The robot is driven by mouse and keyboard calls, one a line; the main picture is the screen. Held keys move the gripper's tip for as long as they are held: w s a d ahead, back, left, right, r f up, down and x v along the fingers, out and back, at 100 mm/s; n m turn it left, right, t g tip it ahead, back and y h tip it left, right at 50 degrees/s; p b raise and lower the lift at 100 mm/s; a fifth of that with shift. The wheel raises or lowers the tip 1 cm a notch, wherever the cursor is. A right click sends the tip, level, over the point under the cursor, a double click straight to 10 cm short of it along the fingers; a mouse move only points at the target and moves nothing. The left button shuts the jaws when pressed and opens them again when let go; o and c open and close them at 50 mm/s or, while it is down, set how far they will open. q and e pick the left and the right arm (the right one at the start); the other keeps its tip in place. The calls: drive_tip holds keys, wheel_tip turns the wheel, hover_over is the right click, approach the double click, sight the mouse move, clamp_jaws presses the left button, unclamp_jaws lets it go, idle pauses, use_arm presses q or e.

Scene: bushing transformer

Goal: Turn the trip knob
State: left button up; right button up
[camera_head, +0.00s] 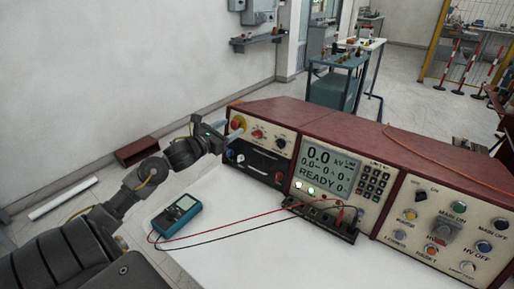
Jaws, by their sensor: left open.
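The control console (330,120) has a dark red case and cream panels. Its left panel carries a red knob on a yellow base (238,123), a smaller red knob (258,134) and a black knob (281,143). The labels are too small to read, so I cannot tell which one is the trip knob. My left gripper (222,133) is open at the left end of this panel, close to the red knob on yellow. Contact cannot be made out. The right panel has a large grey knob (442,234) among several coloured buttons. My right gripper is out of view.
A teal handheld meter (177,216) lies on the white tabletop (250,250), with red and black leads running to the console. The display (327,168) reads READY. Bare tabletop lies in front. A teal cart (335,85) stands behind.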

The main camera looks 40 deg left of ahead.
use_arm(q)
drive_tip(key=b, duration=0.7)
approach(257, 135)
drive_tip(key=s, duration=0.3)
drive_tip(key=shift+w+a+f+b, duration=0.15)
drive_tip(key=shift+a+f+b, duration=0.3)
drive_tip(key=shift+b, duration=0.1)
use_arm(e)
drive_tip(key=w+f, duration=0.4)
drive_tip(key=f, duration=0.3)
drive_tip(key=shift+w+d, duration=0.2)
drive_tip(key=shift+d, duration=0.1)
use_arm(q)
drive_tip(key=w+p, duration=0.1)
drive_tip(key=w, duration=0.9)
drive_tip(key=shift+w+p, duration=0.35)
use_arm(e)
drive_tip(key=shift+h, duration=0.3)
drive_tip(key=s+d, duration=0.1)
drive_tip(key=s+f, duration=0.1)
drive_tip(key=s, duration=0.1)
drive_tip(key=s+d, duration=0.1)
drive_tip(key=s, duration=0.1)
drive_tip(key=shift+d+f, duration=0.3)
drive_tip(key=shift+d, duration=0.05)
use_arm(q)
drive_tip(key=shift+d, duration=0.1)
drive_tip(key=shift+c, duration=0.2)
drive_tip(key=c, duration=0.9)
